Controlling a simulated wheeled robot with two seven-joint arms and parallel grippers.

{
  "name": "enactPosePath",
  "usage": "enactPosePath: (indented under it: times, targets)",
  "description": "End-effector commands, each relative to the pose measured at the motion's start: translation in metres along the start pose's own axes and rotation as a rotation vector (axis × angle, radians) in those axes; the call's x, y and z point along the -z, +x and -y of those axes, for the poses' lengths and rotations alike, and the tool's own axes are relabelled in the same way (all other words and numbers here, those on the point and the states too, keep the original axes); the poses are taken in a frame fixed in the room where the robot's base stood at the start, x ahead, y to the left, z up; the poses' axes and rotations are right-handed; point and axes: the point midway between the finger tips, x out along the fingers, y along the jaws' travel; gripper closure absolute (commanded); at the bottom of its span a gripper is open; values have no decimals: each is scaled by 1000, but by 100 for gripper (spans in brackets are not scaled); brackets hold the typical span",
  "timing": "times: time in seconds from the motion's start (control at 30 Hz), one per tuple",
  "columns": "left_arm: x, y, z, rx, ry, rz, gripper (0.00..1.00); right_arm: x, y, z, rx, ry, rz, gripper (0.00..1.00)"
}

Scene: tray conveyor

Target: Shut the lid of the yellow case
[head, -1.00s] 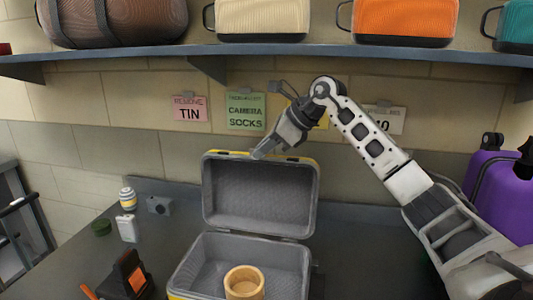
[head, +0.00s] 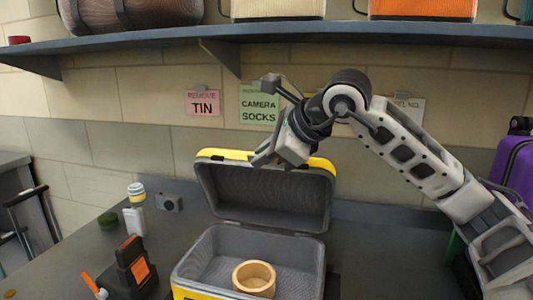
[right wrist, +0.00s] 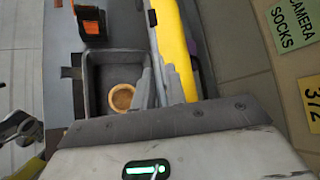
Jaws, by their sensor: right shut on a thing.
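The yellow case (head: 185,293) stands on the counter, its grey-lined inside facing up. Its lid (head: 268,195) stands raised at the back, with a yellow outer shell and a grey lining. My right gripper (head: 266,158) is at the lid's upper edge, shut on it. In the right wrist view the fingers (right wrist: 162,85) sit at the yellow lid (right wrist: 173,45), and the open case (right wrist: 92,82) lies beyond. A round tan wooden piece (head: 254,289) sits inside the case. My left gripper is not in view.
An orange-and-black device (head: 130,268) stands left of the case. A white bottle with a yellow band (head: 136,195), a green round item (head: 108,221) and a small grey box (head: 169,203) are behind it. A shelf (head: 300,30) with bags runs above. A purple case (head: 517,175) is at right.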

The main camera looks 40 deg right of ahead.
Motion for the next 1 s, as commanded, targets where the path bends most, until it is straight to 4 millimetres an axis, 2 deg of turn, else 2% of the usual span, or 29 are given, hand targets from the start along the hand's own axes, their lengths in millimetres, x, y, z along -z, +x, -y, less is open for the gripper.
enactPosePath:
  times: [0.3, 0.33, 0.37, 0.4, 0.77, 0.87, 1.0]
  targets:
    - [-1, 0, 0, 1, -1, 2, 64, 1, 0, 1, 3, 0, -2, 100]
    - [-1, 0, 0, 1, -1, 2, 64, 1, 0, 1, 3, 0, -3, 81]
    - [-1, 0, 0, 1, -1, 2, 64, 1, 0, 1, 3, 0, -3, 73]
    - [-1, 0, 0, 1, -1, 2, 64, 1, 0, 1, 3, 0, -3, 70]
    - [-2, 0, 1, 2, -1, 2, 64, 1, -5, 1, 3, 1, -2, 70]
    - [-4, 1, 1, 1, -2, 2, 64, 1, -18, 1, 5, 0, 0, 70]
    - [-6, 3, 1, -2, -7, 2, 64, 1, -48, 1, 8, -1, -1, 70]
